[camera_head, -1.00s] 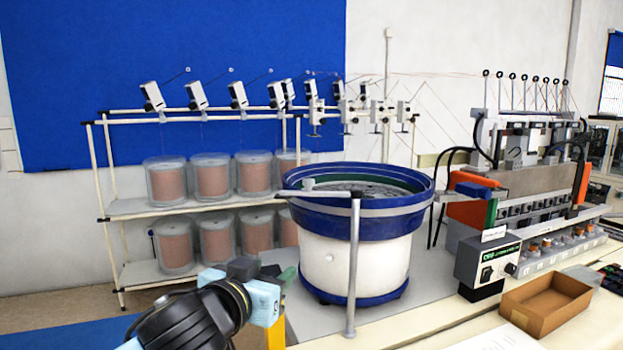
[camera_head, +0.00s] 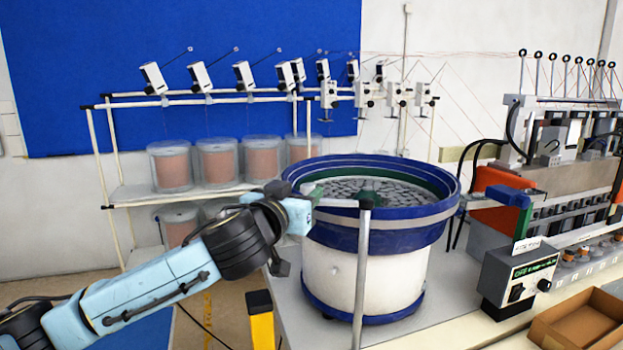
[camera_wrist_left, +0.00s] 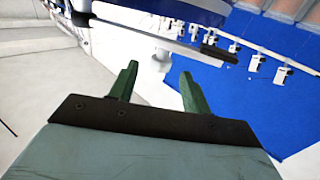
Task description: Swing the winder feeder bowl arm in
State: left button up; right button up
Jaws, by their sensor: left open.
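The feeder bowl (camera_head: 400,238) has a blue rim and a white drum and is full of grey parts. A grey post (camera_head: 361,280) stands in front of it. My right gripper is out of view.
A control box (camera_head: 517,277) and a brown tray (camera_head: 582,325) stand right of the bowl. A rack with wire spools (camera_head: 218,165) is behind it at left. A yellow post (camera_head: 260,320) stands below my left arm. The winder machine (camera_head: 570,180) is at far right.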

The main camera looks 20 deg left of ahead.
aim_at(310, 185)
pick_arm(q)
jog(key=w, duration=0.3)
jog(key=w+p, duration=0.1)
jog(key=w, duration=0.1)
jog(key=shift+d, duration=0.25)
jog(key=shift+w, duration=0.45)
grip_shut()
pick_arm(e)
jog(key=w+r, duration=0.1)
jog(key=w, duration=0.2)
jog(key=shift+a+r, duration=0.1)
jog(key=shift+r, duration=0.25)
